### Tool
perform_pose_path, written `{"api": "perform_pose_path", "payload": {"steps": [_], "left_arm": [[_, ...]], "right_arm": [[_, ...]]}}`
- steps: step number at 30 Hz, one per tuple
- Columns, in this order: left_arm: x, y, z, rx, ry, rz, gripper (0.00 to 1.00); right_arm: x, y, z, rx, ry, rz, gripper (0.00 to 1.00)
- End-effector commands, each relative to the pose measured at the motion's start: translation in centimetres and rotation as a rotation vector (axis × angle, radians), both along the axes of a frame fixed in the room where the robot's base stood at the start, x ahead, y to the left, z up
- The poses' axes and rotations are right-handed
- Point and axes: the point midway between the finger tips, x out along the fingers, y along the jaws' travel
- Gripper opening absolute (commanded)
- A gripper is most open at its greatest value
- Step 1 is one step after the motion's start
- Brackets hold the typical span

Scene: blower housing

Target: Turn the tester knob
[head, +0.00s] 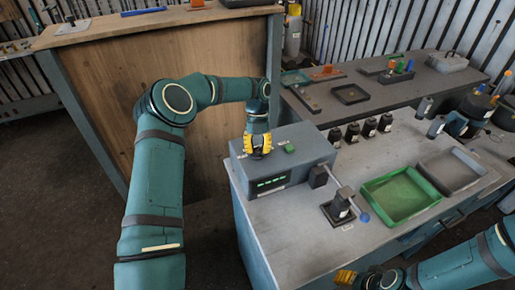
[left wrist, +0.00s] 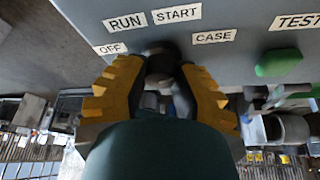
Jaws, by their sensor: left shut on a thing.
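The tester (head: 283,165) is a grey box with a lit green display, standing at the left end of the grey workbench. Its knob (left wrist: 160,62) is dark and round in the left wrist view, partly hidden by my fingers. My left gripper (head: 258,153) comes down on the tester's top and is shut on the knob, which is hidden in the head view. Labels OFF, RUN and START lie around the knob. A green button (left wrist: 278,63) sits to its right, below the TEST label. My right gripper (head: 346,278) is low at the bottom edge, away from the tester; its finger gap is unclear.
A small black stand with a lever (head: 340,207) is right of the tester. A green tray (head: 434,195) and a grey tray (head: 452,170) lie farther right. Several dark cylinders (head: 352,133) stand behind. A wooden panel (head: 160,75) rises to the left.

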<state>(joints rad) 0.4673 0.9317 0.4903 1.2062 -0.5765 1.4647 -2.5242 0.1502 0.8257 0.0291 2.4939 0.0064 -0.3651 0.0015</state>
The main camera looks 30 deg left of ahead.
Motion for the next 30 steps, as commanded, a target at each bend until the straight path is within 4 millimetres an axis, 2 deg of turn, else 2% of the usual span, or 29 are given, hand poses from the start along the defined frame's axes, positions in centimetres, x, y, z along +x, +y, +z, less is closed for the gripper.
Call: {"api": "perform_pose_path", "payload": {"steps": [17, 18, 20, 21, 30], "left_arm": [[-0.25, -0.19, -0.41, -0.003, 0.011, -0.038, 0.00], [-0.25, -0.19, -0.41, -0.003, 0.011, -0.038, 0.36], [-0.24, -0.19, -0.41, -0.003, 0.011, -0.038, 0.57], [-0.21, -0.17, -0.37, -0.003, 0.009, -0.036, 0.62], [-0.04, -0.05, -0.06, 0.000, 0.003, -0.034, 0.62]], "right_arm": [[0.00, 0.00, 0.01, 0.000, 0.000, 0.000, 0.47], [0.01, -0.01, 0.01, 0.000, 0.000, 0.000, 0.47], [0.01, -0.01, 0.01, 0.000, 0.000, 0.000, 0.47], [0.01, -0.01, 0.01, 0.000, 0.000, 0.000, 0.47], [0.00, -0.01, 0.03, 0.000, 0.000, 0.000, 0.47]]}}
